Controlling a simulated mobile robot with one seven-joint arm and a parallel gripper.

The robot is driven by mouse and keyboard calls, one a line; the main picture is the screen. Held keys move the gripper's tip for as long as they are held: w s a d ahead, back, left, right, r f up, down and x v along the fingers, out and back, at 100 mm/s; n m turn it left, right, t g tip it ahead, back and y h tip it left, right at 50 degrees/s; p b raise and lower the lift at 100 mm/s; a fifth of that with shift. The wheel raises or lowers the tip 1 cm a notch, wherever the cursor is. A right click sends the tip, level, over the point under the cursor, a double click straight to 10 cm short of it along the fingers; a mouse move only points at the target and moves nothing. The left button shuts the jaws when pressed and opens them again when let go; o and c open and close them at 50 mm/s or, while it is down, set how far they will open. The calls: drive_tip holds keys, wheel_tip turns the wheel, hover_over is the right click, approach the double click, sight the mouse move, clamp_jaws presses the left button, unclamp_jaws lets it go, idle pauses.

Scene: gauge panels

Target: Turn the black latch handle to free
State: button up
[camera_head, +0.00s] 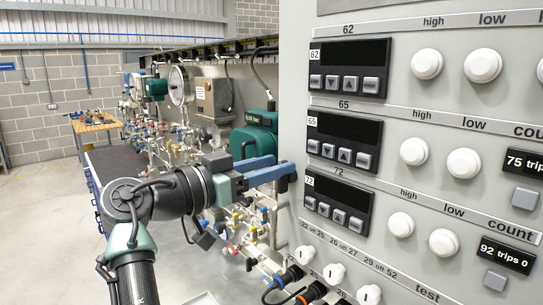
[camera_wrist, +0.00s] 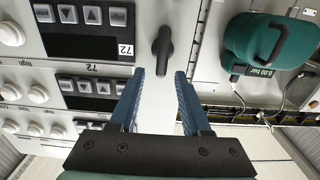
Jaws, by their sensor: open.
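The black latch handle (camera_wrist: 162,50) shows in the wrist view on the pale panel face, just beyond the fingertips and roughly centred between them. It has a rounded hub with a short lever that points down in the picture toward my gripper. My gripper (camera_wrist: 159,73) is open, with its two blue fingers apart and nothing between them. In the head view my gripper (camera_head: 284,168) reaches to the left edge of the grey panel (camera_head: 300,100).
Digital displays numbered 62 (camera_head: 347,52), 65 (camera_head: 343,130) and 72 (camera_head: 337,196), with buttons, sit right of my gripper. White knobs (camera_head: 426,64) lie further right. Small switches and dark plugs (camera_head: 312,292) are below. A green pressure unit (camera_head: 255,135) and pipework stand behind my arm.

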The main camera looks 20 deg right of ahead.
drive_tip(key=shift+w+d, duration=0.1)
drive_tip(key=shift+d, duration=0.05)
drive_tip(key=shift+c, duration=0.3)
clamp_jaws()
